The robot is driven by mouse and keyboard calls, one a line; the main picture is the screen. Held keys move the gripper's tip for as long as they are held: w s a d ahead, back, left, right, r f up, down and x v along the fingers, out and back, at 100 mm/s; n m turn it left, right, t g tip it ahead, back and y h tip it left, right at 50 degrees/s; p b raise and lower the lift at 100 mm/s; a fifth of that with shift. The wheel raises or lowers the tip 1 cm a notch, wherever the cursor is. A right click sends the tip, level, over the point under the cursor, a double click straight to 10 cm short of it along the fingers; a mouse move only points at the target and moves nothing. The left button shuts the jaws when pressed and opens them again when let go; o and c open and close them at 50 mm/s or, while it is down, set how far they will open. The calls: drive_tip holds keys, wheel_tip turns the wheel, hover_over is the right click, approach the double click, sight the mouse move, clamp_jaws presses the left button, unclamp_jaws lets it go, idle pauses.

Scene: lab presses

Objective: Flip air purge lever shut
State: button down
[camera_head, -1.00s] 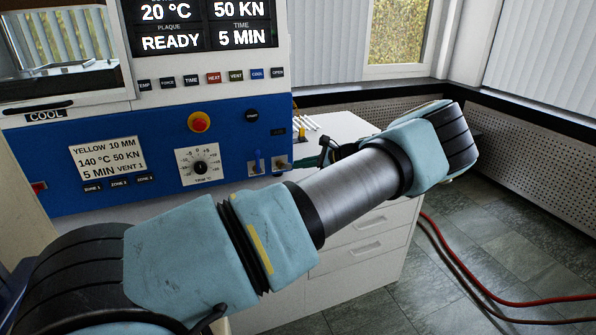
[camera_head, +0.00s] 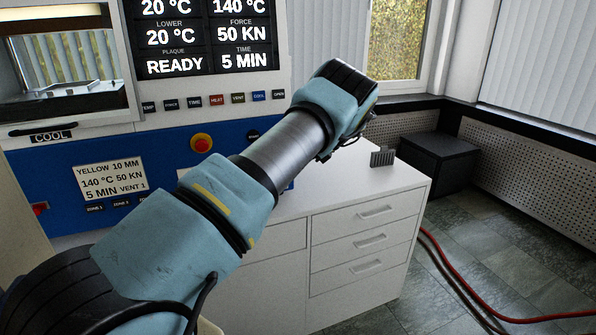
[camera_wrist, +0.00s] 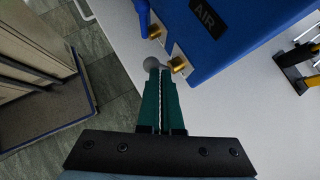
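In the wrist view, the blue press panel (camera_wrist: 225,45) carries an AIR label (camera_wrist: 207,17). At its edge are a blue lever (camera_wrist: 142,15) with a brass fitting (camera_wrist: 154,31), and a second brass fitting (camera_wrist: 178,64) with a grey rounded end (camera_wrist: 152,64) beside it. No label tells which is the purge lever. My gripper (camera_wrist: 161,77) has its green fingers together, with only a thin line between them. Their tips are right by the grey end and the second brass fitting; I cannot tell whether they touch. In the head view my arm hides the levers and gripper.
A white drawer cabinet (camera_head: 365,243) stands right of the press, with a small grey rack (camera_head: 382,157) on top. A dark box (camera_head: 432,160) is behind it. A red hose (camera_head: 470,297) lies on the open floor. Yellow-and-black handles (camera_wrist: 298,65) show at the wrist view's right.

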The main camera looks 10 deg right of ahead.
drive_tip(key=shift+w+a+r, duration=0.15)
drive_tip(key=shift+w, duration=0.6)
drive_tip(key=shift+w+r, duration=0.1)
drive_tip(key=shift+w, duration=0.15)
drive_tip(key=shift+r, duration=0.1)
drive_tip(key=shift+r+p, duration=0.35)
drive_tip(key=shift+r, duration=0.4)
